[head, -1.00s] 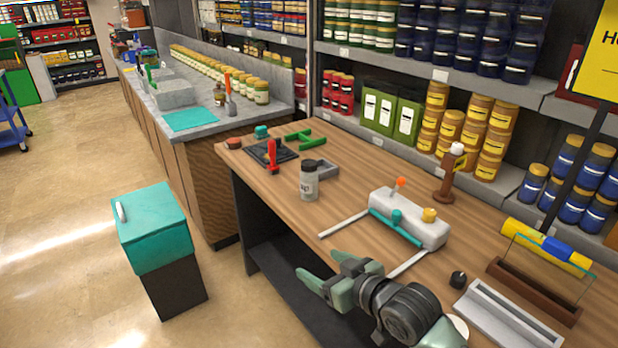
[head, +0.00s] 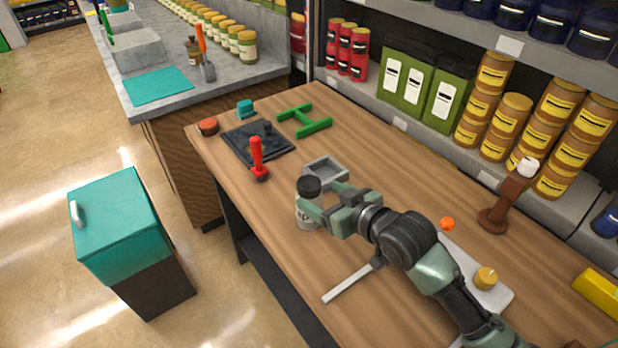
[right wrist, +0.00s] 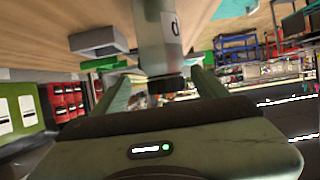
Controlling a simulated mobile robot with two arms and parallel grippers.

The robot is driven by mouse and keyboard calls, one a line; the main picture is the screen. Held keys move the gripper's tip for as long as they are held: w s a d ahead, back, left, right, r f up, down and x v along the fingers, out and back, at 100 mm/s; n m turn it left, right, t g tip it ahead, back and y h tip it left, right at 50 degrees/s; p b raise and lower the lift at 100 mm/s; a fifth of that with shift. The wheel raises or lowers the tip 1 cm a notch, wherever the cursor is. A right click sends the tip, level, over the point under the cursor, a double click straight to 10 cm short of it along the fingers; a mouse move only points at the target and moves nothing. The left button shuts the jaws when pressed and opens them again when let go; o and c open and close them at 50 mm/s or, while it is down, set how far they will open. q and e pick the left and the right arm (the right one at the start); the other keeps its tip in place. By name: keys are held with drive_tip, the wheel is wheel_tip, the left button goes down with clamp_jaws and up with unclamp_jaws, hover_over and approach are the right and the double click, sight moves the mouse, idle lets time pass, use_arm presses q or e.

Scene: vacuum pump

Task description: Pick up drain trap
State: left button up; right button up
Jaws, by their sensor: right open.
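A small pale jar with a dark lid (head: 308,215), which I take to be the drain trap, stands upright on the wooden table near its front edge. My right gripper (head: 318,208) is open, with its fingers at the jar. In the right wrist view the jar (right wrist: 158,38) appears upside down, with its dark lid between the open fingers of my right gripper (right wrist: 162,78). Part of a printed label shows on it. I cannot tell whether a finger touches it. My left gripper is not in view.
A grey open tray (head: 326,172) sits just behind the jar. A red-handled tool (head: 258,160), a black mat (head: 270,150) and a green frame (head: 305,121) lie farther left. A brown stand (head: 507,195) is at right. My right arm partly covers a white pump body (head: 500,300).

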sight(316, 192)
drive_tip(key=shift+w+a, duration=0.15)
drive_tip(key=shift+w, duration=0.15)
drive_tip(key=shift+w+a+p, duration=0.65)
drive_tip(key=shift+w+a, duration=0.15)
drive_tip(key=shift+a, duration=0.25)
drive_tip(key=p+x, duration=0.1)
drive_tip(key=x, duration=0.3)
drive_tip(key=shift+w+a, duration=0.1)
drive_tip(key=shift+w, duration=0.05)
drive_tip(key=shift+c, duration=0.6)
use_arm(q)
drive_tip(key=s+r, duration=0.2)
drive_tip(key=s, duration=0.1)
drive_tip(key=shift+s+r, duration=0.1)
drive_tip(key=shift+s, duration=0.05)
use_arm(e)
clamp_jaws()
